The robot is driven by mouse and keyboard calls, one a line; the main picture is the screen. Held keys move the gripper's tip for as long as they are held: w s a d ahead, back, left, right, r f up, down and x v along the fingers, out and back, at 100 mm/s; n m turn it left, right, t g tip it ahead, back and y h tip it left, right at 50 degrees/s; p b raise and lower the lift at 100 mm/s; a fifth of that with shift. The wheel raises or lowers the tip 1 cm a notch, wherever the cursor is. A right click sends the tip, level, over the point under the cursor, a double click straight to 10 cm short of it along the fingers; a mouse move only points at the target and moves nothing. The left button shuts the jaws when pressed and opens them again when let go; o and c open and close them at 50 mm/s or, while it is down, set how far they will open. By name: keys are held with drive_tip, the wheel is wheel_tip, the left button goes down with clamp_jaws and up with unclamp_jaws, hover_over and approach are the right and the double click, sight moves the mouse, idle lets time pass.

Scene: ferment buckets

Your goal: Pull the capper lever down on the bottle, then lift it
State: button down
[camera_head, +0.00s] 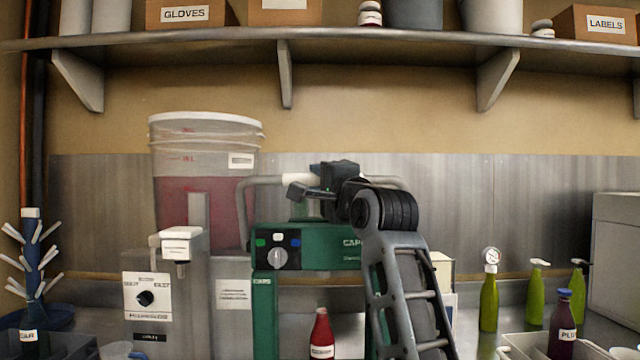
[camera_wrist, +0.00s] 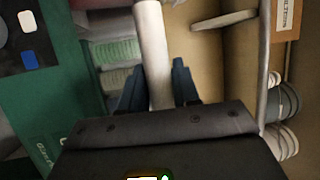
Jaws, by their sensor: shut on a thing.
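The green bench capper (camera_head: 320,245) stands at the centre, with a grey bent lever (camera_head: 255,183) raised above its top. My gripper (camera_head: 312,180) is shut on the pale grip of this lever. In the wrist view the lever's pale bar (camera_wrist: 152,45) runs between the two dark fingers of my gripper (camera_wrist: 157,88). A red bottle (camera_head: 321,335) with a white label stands upright below the capper head. Its lower end is cut off by the picture edge. My arm hides the capper's right side.
A bucket of red liquid (camera_head: 185,190) and a grey machine with a dial (camera_head: 148,297) stand left. Green bottles (camera_head: 489,300) and a dark bottle (camera_head: 563,325) stand right. A loaded shelf (camera_head: 380,40) runs above. A bottle tree (camera_head: 32,262) is far left.

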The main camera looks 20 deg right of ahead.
drive_tip(key=s+a+f+n+t+y+b, duration=0.1)
drive_tip(key=s+f+n+t+y+b, duration=0.2)
drive_tip(key=f+b, duration=0.4)
drive_tip(key=s+a+f+n+t+y+b, duration=0.2)
drive_tip(key=f+b, duration=0.6)
drive_tip(key=b, duration=1.2)
drive_tip(key=shift+s+f+n+t+y+b, duration=0.45)
drive_tip(key=shift+s+n+y, duration=0.85)
drive_tip(key=shift+s, duration=0.6)
drive_tip(key=shift+r, duration=0.15)
drive_tip(key=shift+d, duration=0.1)
drive_tip(key=c, duration=0.9)
unclamp_jaws()
drive_tip(key=shift+r, duration=0.1)
